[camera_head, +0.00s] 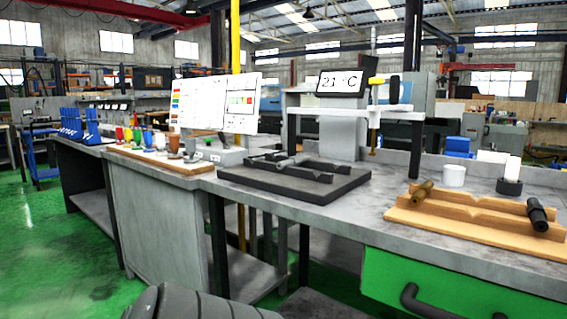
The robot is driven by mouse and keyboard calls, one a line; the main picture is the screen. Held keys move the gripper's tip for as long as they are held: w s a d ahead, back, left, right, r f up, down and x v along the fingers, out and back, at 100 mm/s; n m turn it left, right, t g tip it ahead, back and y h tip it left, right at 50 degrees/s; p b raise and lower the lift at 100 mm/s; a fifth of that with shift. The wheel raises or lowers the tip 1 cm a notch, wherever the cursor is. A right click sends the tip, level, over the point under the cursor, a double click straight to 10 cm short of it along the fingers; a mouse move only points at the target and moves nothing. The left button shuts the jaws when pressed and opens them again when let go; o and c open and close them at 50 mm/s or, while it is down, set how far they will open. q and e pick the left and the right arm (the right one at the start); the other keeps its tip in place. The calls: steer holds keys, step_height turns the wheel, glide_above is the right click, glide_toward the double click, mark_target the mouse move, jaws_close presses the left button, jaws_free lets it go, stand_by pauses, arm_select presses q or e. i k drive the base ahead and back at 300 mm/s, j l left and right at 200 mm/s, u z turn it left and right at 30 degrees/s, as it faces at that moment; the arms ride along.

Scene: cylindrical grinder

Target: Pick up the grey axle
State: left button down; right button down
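A dark grey, rod-like part that looks like the grey axle (278,159) lies across a black fixture (305,172) on a thick dark slab (329,191) on the workbench. Its exact outline is hard to separate from the fixture. A wooden cradle (466,229) stands at the right end of the bench. Neither of my grippers shows in the head view.
The grey workbench (365,223) has a bare strip between slab and cradle. Behind stand a white cup (453,176), a temperature display (344,82) and a stand. A wooden board (160,157) holds several coloured items at left. A green drawer (440,288) faces me.

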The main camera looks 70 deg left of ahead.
mark_target(293, 161)
steer(key=u, duration=2.3)
steer(key=z, duration=1.1)
steer(key=i+j, duration=0.2)
steer(key=i+j+z, duration=0.1)
steer(key=j, duration=0.3)
steer(key=i+j, duration=0.25)
